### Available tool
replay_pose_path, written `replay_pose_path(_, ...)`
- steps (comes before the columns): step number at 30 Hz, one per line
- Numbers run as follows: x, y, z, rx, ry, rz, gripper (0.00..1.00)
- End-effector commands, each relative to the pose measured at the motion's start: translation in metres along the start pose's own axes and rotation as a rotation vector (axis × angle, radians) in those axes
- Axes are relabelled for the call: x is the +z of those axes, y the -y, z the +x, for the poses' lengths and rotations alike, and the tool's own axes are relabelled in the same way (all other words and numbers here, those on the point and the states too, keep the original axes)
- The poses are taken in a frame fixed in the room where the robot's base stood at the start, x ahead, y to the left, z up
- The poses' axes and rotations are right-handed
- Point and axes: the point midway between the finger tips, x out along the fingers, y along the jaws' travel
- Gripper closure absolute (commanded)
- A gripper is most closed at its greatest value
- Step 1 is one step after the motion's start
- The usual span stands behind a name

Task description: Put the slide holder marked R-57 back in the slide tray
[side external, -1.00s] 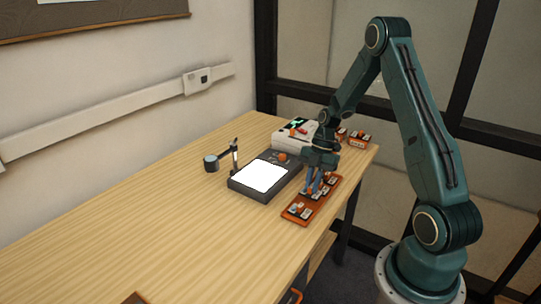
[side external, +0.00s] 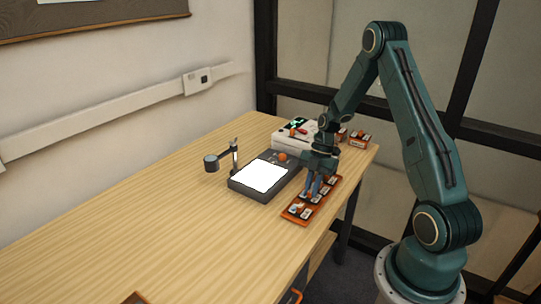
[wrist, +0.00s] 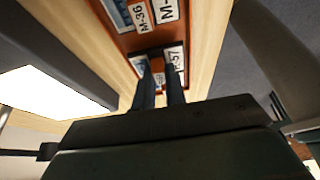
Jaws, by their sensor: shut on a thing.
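The slide tray (side external: 287,215) is an orange-brown tray at the table's right edge; its rim also shows in the wrist view (wrist: 122,44). It carries several labelled holders, one marked M-36. My gripper (wrist: 158,74) points down at the tray and is shut on the slide holder marked R-57 (wrist: 178,55), whose label is partly hidden by a finger. The holder is at the tray, next to the other holders. I cannot tell whether it sits fully in its place. In the side view my gripper (side external: 314,188) is over the tray's middle.
A dark light box with a glowing white panel (side external: 264,177) stands just left of the tray. A pale device (side external: 294,138) and small orange items (side external: 359,138) are behind. A small arm-mounted magnifier (side external: 212,162) stands further left.

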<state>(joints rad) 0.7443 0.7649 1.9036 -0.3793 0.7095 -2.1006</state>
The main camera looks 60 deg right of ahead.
Motion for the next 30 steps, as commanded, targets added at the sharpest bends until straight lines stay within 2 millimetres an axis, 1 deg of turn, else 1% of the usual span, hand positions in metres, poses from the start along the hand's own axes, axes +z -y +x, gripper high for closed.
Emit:
replay_pose_path(15, 0.0007, 0.0000, 0.0015, 0.000, 0.000, 0.000, 1.00)
replay_pose_path(30, 0.0034, 0.0001, 0.0081, 0.000, 0.001, 0.000, 1.00)
